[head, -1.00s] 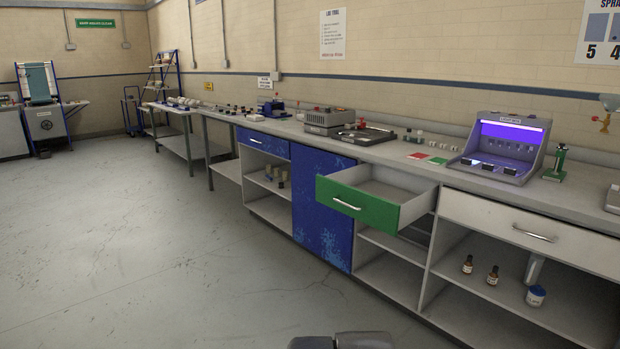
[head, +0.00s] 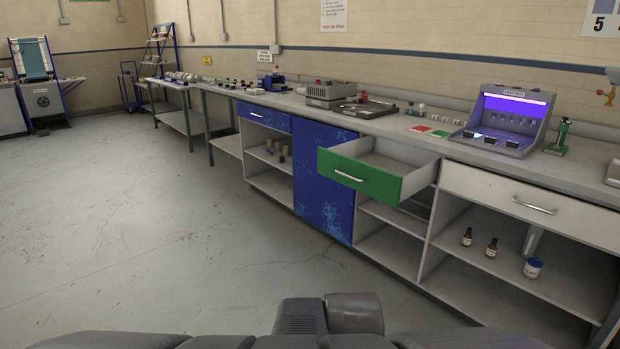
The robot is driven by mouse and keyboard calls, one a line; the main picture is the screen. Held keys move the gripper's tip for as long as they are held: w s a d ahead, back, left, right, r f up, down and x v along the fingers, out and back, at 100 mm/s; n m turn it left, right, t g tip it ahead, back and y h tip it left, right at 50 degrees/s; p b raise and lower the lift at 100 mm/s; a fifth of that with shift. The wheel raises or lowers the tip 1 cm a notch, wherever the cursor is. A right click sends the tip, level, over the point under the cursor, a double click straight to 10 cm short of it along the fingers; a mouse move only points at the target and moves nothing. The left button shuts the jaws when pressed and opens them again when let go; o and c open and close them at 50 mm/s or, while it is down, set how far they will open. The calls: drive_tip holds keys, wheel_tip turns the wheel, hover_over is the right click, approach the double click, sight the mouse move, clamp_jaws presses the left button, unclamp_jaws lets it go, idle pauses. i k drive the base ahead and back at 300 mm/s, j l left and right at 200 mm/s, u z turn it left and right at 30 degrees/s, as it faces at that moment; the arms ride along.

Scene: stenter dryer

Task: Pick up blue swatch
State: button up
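I cannot make out a blue swatch in the head view. A small red swatch (head: 419,129) and a small green swatch (head: 439,133) lie flat on the long counter, left of the purple-lit light box (head: 508,117). The green-fronted drawer (head: 361,174) below them is pulled open, and the part of its floor that shows looks bare. My gripper is not in view. Dark grey parts of my own body show along the bottom edge.
The long grey counter (head: 600,160) runs along the wall. The open drawer sticks out into the room. The floor (head: 150,240) at left and middle is clear.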

sight(466, 134)
drive_tip(key=z, duration=1.2)
